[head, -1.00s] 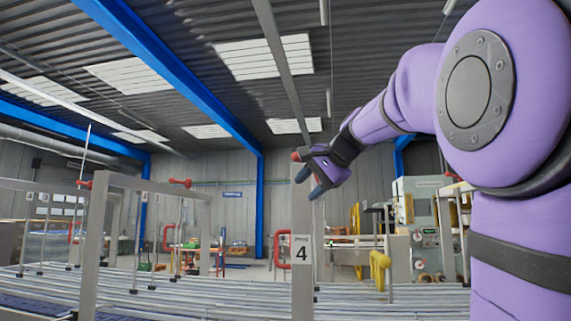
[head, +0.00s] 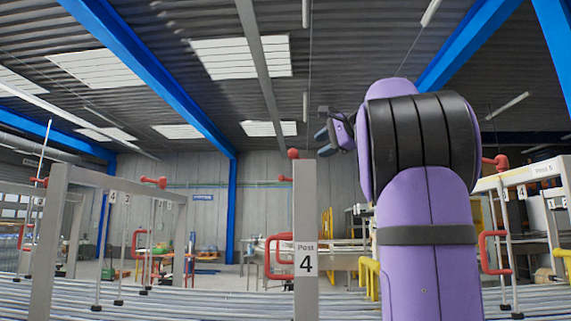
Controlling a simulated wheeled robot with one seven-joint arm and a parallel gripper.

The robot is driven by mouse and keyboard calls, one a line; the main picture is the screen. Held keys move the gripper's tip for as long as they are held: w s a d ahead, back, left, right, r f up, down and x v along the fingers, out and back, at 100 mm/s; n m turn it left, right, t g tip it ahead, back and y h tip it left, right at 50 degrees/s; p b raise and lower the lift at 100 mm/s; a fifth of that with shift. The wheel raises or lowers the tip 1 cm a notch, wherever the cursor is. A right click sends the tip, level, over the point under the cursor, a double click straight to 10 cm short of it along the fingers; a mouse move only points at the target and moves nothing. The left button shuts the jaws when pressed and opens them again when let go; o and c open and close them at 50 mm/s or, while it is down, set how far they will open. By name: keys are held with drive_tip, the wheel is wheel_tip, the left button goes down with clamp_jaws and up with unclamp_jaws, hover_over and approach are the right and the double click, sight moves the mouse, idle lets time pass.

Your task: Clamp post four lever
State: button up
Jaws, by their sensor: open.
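Post four (head: 306,215) is a light grey upright post with a "Post 4" label, just right of the middle of the head view. A red knob (head: 293,154) shows at the top left of the post. A red handle (head: 279,258) sticks out at the post's left side, lower down. My gripper (head: 323,134) is right of the post's top and a little above it in the picture. It is open and holds nothing. It is partly hidden behind my own purple arm, and it appears apart from the post and the red knob.
Conveyor rails (head: 220,305) run across the front. A grey frame (head: 47,240) stands at left, with a red lever (head: 154,182) behind it. At right, the Post 5 frame (head: 541,172) has a red lever (head: 496,162) and a red handle (head: 487,252). Yellow handles (head: 369,278) stand right of post four.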

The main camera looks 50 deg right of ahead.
drive_tip(key=x, duration=1.1)
drive_tip(key=shift+w+d+r, duration=0.1)
drive_tip(key=shift+d+r, duration=0.05)
drive_tip(key=shift+d, duration=0.05)
clamp_jaws()
